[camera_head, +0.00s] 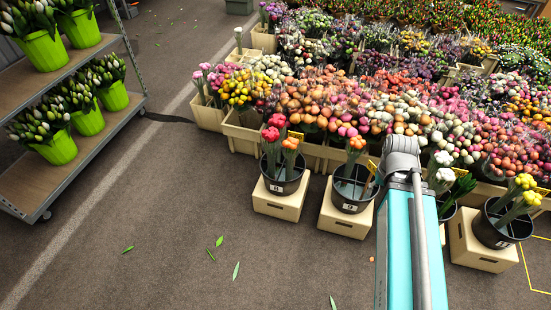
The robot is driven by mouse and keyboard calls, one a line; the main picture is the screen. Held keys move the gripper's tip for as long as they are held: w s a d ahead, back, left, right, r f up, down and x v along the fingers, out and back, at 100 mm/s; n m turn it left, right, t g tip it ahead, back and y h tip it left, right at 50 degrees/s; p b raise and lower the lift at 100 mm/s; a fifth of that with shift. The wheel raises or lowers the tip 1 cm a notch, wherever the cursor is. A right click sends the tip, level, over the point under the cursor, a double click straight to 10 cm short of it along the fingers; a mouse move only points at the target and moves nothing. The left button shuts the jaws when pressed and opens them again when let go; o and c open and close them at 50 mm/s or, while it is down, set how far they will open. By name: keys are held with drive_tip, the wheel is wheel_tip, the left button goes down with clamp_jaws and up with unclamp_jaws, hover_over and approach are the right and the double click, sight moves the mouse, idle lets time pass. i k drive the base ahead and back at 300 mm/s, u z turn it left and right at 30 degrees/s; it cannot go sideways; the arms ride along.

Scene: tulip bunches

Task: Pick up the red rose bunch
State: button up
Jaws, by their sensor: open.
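The red bunch (271,134) stands upright in a black bucket (282,187) left of the picture's middle. Its heads are pinkish red, and its lower stems are inside the bucket. An orange bunch (290,144) stands close on its right in the same bucket. The bucket sits on a light wooden crate (278,207) and has a small white label. My teal arm link rises from the lower right to a grey joint, apart from and right of this bucket. My gripper is not visible.
Another bucket (351,203) with an orange bunch (356,144) stands to the right. White flowers (440,165) are partly behind my arm; yellow ones (525,181) stand far right. Dense flower crates fill the back. A shelf cart (38,187) with green pots is left. The floor in front is open, with scattered leaves.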

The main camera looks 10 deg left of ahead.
sight(270, 139)
drive_tip(key=i, duration=0.9)
drive_tip(key=u, duration=0.05)
